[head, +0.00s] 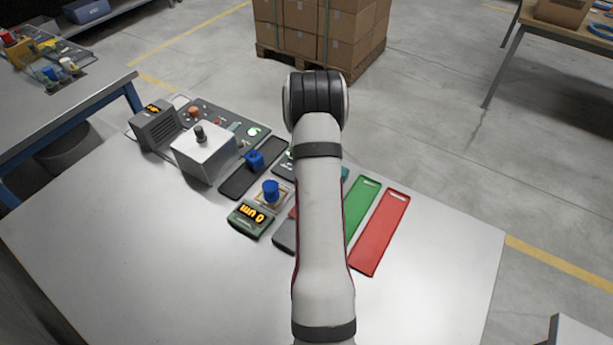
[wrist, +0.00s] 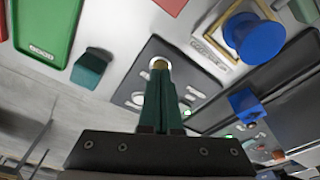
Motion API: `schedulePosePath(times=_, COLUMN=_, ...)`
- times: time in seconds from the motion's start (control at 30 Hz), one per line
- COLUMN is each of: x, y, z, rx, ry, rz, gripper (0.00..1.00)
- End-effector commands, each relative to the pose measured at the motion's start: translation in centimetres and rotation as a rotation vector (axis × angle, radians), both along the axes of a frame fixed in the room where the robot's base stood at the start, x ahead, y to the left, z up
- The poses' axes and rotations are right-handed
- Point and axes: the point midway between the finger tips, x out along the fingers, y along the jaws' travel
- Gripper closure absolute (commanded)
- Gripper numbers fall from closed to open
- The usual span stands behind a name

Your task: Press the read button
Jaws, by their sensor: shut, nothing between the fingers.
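My gripper (wrist: 160,70) is shut and empty, its dark green fingers together. In the wrist view the fingertips are right at a round, brass-rimmed button (wrist: 160,61) on a dark grey panel (wrist: 133,77). The tips partly cover the button, and I cannot tell if they touch it. The panel carries several pale marks and a green light. No label reading "read" is legible. In the head view my arm hides the gripper and most of the panel; a far corner of the panel (head: 280,168) shows left of the arm.
Beside the panel are a blue knob (wrist: 255,38) on a tan-framed plate and a teal block (wrist: 90,68). A green tray (head: 361,212) and a red tray (head: 383,232) lie right of my arm. A lit display (head: 251,217) and a white box (head: 203,150) stand left. The table's front is clear.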

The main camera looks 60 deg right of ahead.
Motion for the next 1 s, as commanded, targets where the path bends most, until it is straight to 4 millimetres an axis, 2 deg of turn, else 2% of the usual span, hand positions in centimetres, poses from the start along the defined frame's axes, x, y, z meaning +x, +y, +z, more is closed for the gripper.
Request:
schedulePosePath(times=0.33, x=0.0, y=0.0, z=-1.0, rx=0.000, ry=0.000, rz=0.000, gripper=1.00)
schedulePosePath(times=0.57, x=0.0, y=0.0, z=-0.9, rx=-0.001, ry=0.000, rz=0.000, gripper=1.00)
schedulePosePath(times=1.0, x=0.0, y=-0.1, z=5.0, rx=-0.003, ry=-0.001, rz=0.001, gripper=1.00)
